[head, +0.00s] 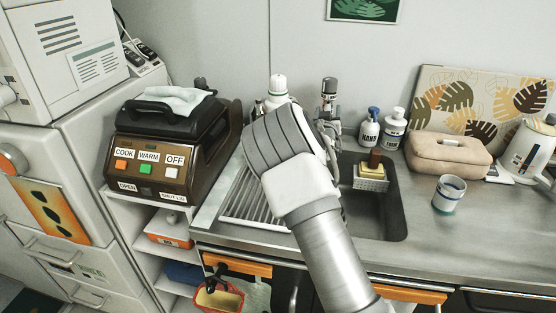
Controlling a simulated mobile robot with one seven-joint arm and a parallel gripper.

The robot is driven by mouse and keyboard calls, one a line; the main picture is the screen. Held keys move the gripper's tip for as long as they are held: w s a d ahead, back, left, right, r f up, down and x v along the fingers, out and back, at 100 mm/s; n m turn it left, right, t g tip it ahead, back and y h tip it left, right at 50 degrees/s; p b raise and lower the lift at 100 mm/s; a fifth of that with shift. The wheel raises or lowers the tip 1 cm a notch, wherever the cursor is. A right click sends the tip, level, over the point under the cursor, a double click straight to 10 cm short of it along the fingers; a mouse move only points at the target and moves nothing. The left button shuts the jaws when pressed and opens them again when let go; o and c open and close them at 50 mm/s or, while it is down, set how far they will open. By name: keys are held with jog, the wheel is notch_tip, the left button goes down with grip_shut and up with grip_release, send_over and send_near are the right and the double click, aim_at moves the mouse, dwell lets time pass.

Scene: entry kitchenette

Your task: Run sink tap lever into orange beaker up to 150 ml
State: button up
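My arm reaches forward over the counter, and its wrist covers the middle of the sink area. My gripper (328,132) is mostly hidden behind the wrist, at the back of the sink. I cannot tell whether its fingers are open or shut, or whether they touch anything. The sink basin (385,222) shows to the right of my arm. I cannot make out the tap or its lever; they may be behind my arm. No orange beaker can be made out.
A ribbed drainboard (250,200) lies left of the sink. A sponge caddy (371,177) sits at the basin. Soap bottles (369,130) stand behind it. A brown cooker (160,155) is at left, a beige case (447,153) and kettle (527,150) at right. The front-right counter is clear.

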jog(key=s+a+b, duration=0.1)
jog(key=s, duration=0.6)
jog(key=shift+a+b, duration=0.25)
jog(key=shift+b, duration=0.15)
dwell(0.4)
